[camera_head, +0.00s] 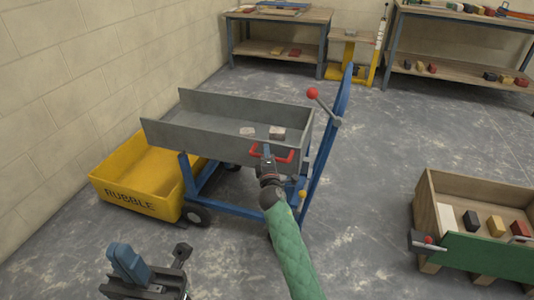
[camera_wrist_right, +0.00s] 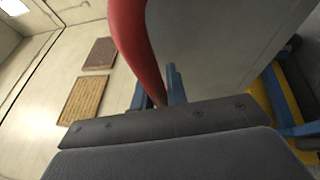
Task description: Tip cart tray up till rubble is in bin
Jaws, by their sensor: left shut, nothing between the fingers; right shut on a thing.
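The grey cart tray (camera_head: 205,128) sits on a blue wheeled frame (camera_head: 240,208) and looks roughly level. Two pale rubble pieces, one (camera_head: 247,131) left of the other (camera_head: 278,132), lie in the tray near its handle end. The yellow bin (camera_head: 140,195) marked RUBBLE stands by the tray's far left end. My right gripper (camera_head: 267,153) is shut on the red handle (camera_head: 286,158) on the tray's end. In the right wrist view, the red handle (camera_wrist_right: 132,45) runs down between the blue finger pads (camera_wrist_right: 174,88). My left gripper (camera_head: 148,285) is shut and empty at bottom left.
A blue lever post (camera_head: 325,150) with a red knob (camera_head: 312,93) rises right of the tray. A wooden crate with a green front (camera_head: 485,252) holds several blocks at lower right. Workbenches (camera_head: 278,50) stand at the back. A block wall (camera_head: 90,80) borders the left.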

